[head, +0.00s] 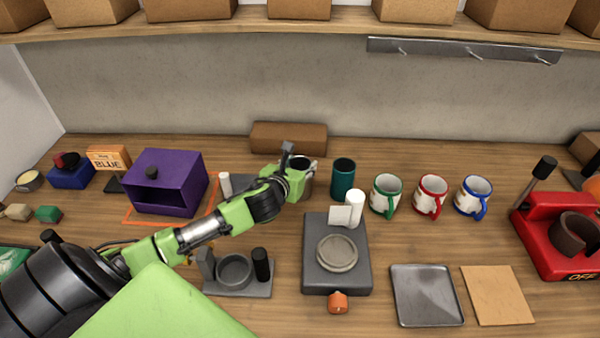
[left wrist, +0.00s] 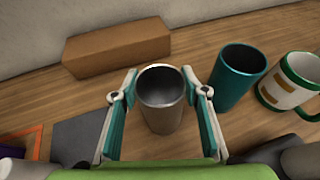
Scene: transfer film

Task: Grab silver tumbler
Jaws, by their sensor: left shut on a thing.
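The silver tumbler (left wrist: 161,108) stands upright between the two fingers of my left gripper (left wrist: 158,92) in the left wrist view. Its open rim faces up and it looks empty. In the head view my left gripper (head: 298,172) reaches to the tumbler at the back of the bench, and most of the tumbler is hidden behind the hand. The fingers are shut on its sides. My right gripper is not in view.
A teal tumbler (head: 343,178) stands close on the right, followed by green (head: 386,195), red (head: 431,195) and blue (head: 473,196) handled mugs. A brown box (head: 289,137) lies behind.

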